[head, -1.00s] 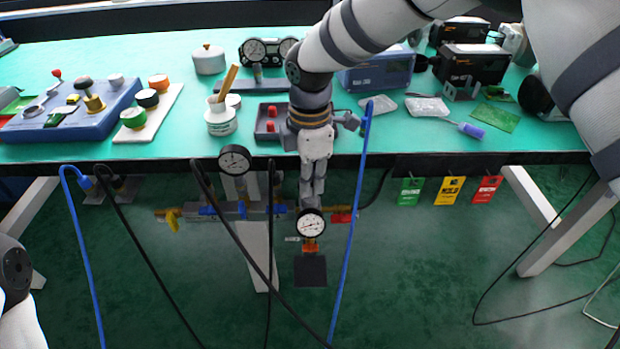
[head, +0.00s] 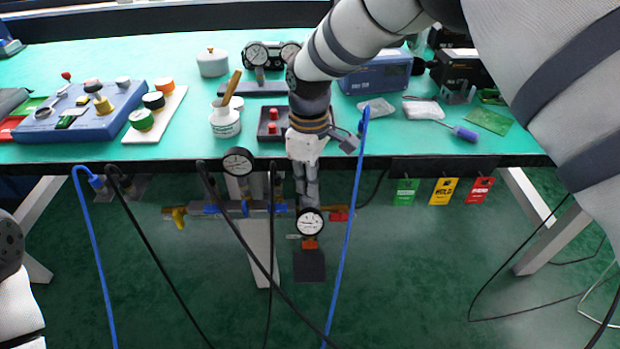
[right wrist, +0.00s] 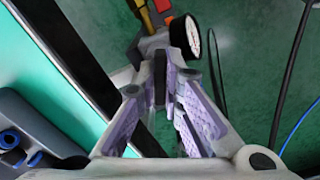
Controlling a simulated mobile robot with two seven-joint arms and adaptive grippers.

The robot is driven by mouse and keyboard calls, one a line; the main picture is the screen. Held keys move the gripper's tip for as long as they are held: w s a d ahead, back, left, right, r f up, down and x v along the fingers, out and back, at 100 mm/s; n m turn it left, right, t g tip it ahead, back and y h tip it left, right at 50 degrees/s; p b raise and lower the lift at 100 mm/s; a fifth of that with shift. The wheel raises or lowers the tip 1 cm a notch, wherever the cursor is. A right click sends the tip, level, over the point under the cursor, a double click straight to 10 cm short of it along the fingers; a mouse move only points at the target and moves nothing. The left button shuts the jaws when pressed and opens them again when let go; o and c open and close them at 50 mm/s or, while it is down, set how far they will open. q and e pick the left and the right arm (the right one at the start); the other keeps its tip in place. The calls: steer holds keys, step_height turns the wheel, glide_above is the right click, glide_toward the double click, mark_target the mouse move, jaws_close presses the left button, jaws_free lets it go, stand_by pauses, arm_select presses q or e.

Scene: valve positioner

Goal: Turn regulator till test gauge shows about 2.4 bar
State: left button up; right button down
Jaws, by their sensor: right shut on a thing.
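My right gripper (head: 308,190) reaches down past the table's front edge and is shut on the regulator's knob, which the fingers largely hide in the head view. In the right wrist view, the grey-black knob (right wrist: 160,78) sits between the fingertips. A white-faced gauge (head: 309,222) is just below the fingers, with an orange part under it; it also shows edge-on in the right wrist view (right wrist: 185,37). A second round gauge (head: 238,161) stands left at the table edge. Both needles are too small to read. My left gripper is out of view.
A pipe run with a yellow handle (head: 178,216) lies below the table edge (head: 450,161). A blue hose (head: 350,225) and several black cables hang close around my right gripper. Green, yellow and red tags (head: 443,191) hang to the right.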

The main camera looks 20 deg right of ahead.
steer(key=shift+m, duration=0.8)
steer(key=shift+s, duration=0.1)
steer(key=c, duration=1.7)
jaws_free()
step_height(320, 180, up, 12)
